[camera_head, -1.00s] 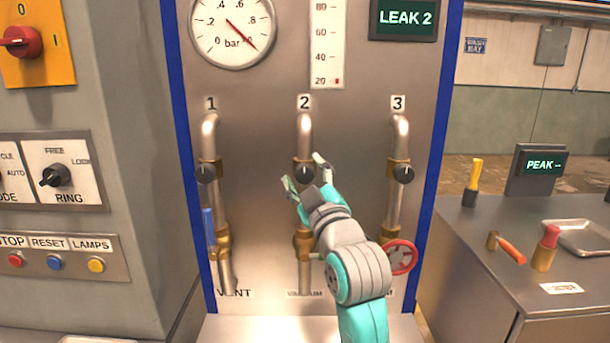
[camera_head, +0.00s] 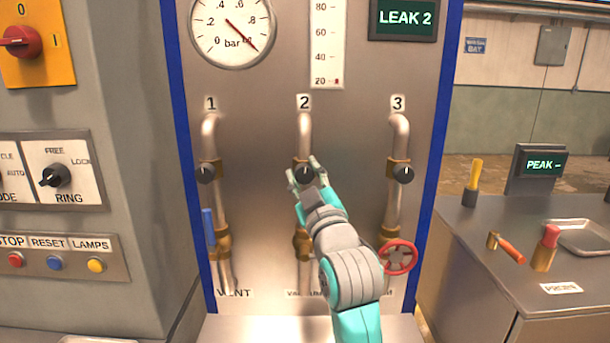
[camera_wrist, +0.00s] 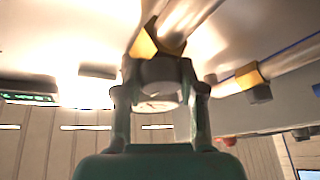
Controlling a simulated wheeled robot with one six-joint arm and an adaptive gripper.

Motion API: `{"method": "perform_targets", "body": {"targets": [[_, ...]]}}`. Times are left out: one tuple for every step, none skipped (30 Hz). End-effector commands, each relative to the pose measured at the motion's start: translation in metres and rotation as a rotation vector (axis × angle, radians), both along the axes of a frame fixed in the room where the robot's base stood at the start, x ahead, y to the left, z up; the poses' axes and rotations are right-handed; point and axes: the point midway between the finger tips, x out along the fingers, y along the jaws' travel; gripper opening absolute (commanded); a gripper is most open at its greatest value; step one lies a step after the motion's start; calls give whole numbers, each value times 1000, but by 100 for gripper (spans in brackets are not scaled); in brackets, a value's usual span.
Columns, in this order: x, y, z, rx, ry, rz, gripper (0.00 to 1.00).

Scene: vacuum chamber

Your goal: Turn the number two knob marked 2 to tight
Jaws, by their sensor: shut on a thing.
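The number two knob (camera_head: 304,174) is a small black knob with a white mark. It sits on a brass fitting of the middle pipe (camera_head: 304,137), below the label 2 (camera_head: 304,102). My gripper (camera_head: 305,170) is at this knob with a finger on either side. In the wrist view the gripper (camera_wrist: 160,100) is shut on the knob (camera_wrist: 158,90), and a brass fitting (camera_wrist: 150,45) shows behind it. The knob's mark is too small to read exactly. A dark screen (camera_head: 405,18) above reads LEAK 2.
Knob 1 (camera_head: 206,174) and knob 3 (camera_head: 403,174) flank the middle pipe. A blue lever (camera_head: 208,226) is at lower left and a red handwheel (camera_head: 398,257) at lower right, close to my arm. A bench with tools (camera_head: 480,290) stands at right.

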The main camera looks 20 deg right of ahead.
Motion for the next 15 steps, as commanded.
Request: {"method": "perform_targets", "body": {"targets": [[0,1,-1,29,-9,1,5],[0,1,-1,52,-15,1,5],[1,1,-1,84,-26,2,5],[1,1,-1,108,-34,0,5],[1,1,-2,134,-42,1,5],[1,2,-2,169,-53,1,5],[1,2,-2,195,-61,2,5],[1,2,-2,222,-71,1,5],[1,2,-2,258,-83,1,5],[1,2,-2,285,-91,0,5],[0,2,-2,312,-100,0,5],[0,2,-1,348,-112,1,5],[1,2,-1,374,-122,0,5],[1,2,-1,401,-130,1,5],[1,2,-2,438,-141,1,5]]}}
